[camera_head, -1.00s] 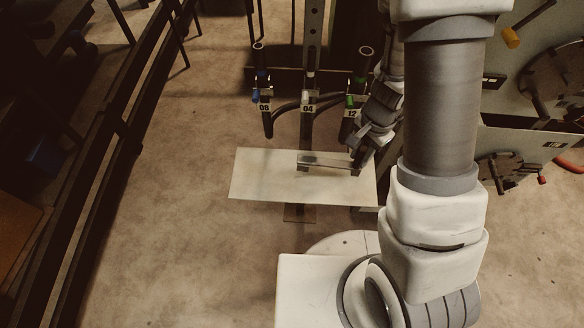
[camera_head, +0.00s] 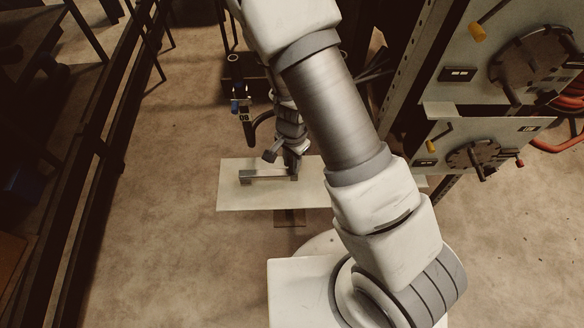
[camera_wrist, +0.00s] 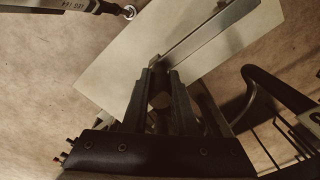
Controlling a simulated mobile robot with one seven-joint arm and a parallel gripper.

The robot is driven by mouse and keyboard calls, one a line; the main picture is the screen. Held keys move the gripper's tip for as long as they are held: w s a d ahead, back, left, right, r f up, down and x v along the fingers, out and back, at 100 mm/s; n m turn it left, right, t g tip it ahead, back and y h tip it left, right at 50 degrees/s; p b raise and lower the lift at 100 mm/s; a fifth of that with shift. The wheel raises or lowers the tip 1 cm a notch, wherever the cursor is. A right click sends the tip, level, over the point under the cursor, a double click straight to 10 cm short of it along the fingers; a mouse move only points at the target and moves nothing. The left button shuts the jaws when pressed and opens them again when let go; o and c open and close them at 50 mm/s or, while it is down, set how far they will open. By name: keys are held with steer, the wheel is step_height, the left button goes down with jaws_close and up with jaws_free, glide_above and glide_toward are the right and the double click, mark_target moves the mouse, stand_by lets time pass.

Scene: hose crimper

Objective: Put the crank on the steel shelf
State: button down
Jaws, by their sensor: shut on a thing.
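The crank (camera_head: 265,174) is a grey bar with a short end piece at its left. My gripper (camera_head: 293,168) is shut on its right end. The crank lies level over the steel shelf (camera_head: 235,199), a pale flat plate; I cannot tell whether it touches the plate. In the wrist view, my gripper's fingers (camera_wrist: 160,90) close around a dark round part of the crank, and the crank's bar (camera_wrist: 205,35) runs up and right above the shelf (camera_wrist: 110,90). The crank's far end is cut off in the wrist view.
A hose with a blue fitting and tag 08 (camera_head: 243,117) stands behind the shelf. My arm hides the neighbouring hoses. Crimper panels with dark round dies (camera_head: 475,157) and orange handles are at the right. The floor left of the shelf is clear.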

steer(key=shift+f+b, duration=0.35)
steer(key=shift+f, duration=1.6)
steer(key=shift+f, duration=0.2)
steer(key=c, duration=0.7)
jaws_free()
steer(key=shift+r, duration=0.1)
steer(key=shift+r, duration=0.1)
